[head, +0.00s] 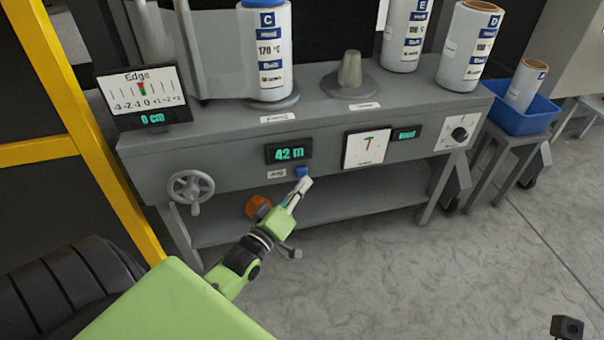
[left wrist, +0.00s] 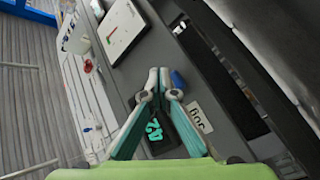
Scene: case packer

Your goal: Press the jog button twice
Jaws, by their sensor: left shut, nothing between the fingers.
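The jog button (head: 301,171) is a small blue block on the front of the grey machine, just right of the label "Jog" (head: 276,174) and below the green "42 m" display (head: 289,153). My left gripper (head: 304,183) is shut and empty, its fingertips just below and in front of the button. In the left wrist view the button (left wrist: 178,79) shows right beside the tips of the closed fingers (left wrist: 159,74). I cannot tell whether they touch it.
A handwheel (head: 191,189) and an orange round part (head: 258,206) are left of the gripper. A dial gauge (head: 367,148) and a knob (head: 459,134) are to the right. Labelled rolls (head: 266,50) stand on top. A yellow post (head: 85,120) rises at left.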

